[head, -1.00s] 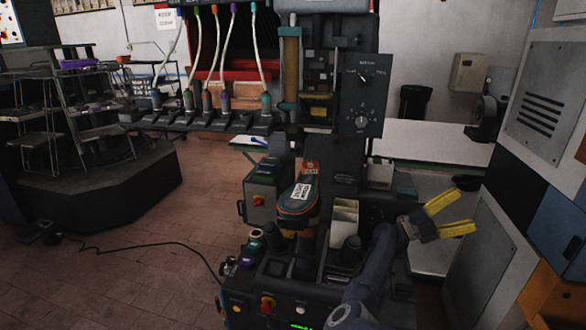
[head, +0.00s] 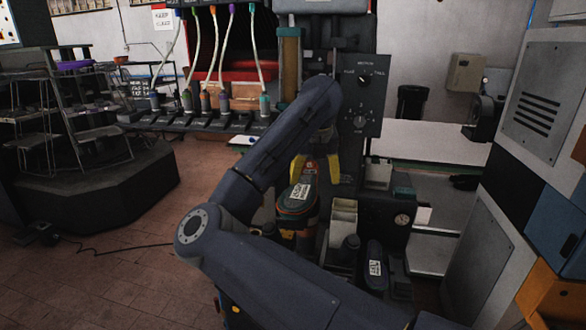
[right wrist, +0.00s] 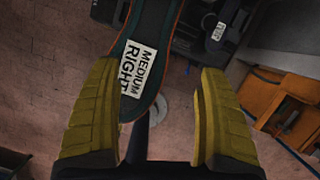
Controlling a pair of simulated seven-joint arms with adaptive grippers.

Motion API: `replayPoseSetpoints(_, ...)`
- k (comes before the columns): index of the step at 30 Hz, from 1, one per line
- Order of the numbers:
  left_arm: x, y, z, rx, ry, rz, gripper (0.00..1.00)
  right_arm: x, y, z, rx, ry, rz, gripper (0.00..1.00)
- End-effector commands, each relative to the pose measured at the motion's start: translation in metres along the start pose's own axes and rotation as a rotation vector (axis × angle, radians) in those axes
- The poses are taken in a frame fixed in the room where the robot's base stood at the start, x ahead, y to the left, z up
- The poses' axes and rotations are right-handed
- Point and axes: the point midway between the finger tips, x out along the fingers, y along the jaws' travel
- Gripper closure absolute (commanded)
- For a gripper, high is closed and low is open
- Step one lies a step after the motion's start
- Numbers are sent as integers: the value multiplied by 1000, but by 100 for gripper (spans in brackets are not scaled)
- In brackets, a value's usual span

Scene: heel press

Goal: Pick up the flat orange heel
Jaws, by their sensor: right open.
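A teal shoe form with an orange rim and a white label (head: 296,204) stands sole up on the press. The wrist label reads "MEDIUM RIGHT" on the same sole (right wrist: 146,70). An orange piece with a small pale label (head: 309,166) shows at its far end and may be the flat orange heel; I cannot tell for sure. My right gripper (head: 313,172) is open, its yellow fingers around that far end in the head view. In the right wrist view the open fingers (right wrist: 160,80) have the sole beyond them, nearer the left finger. Contact cannot be told. My left gripper is out of view.
My right arm crosses the front of the press and hides much of it. A dark labelled piece (head: 375,268) and a cream bin (head: 343,220) stand right of the shoe form. A control panel (head: 362,95) rises behind. A grey cabinet (head: 490,240) is at right.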

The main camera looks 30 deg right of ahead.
Motion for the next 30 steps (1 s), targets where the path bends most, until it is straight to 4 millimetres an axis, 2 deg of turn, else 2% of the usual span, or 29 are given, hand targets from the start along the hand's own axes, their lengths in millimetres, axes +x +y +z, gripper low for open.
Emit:
replayPoseSetpoints(8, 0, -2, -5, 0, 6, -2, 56, 6, 1, 21, -7, 0, 7, 23)
replayPoseSetpoints(18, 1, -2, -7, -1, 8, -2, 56, 20, 0, 65, -5, -3, 2, 23)
replayPoseSetpoints(30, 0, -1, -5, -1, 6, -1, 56, 25, 0, 82, -5, -2, 3, 23)
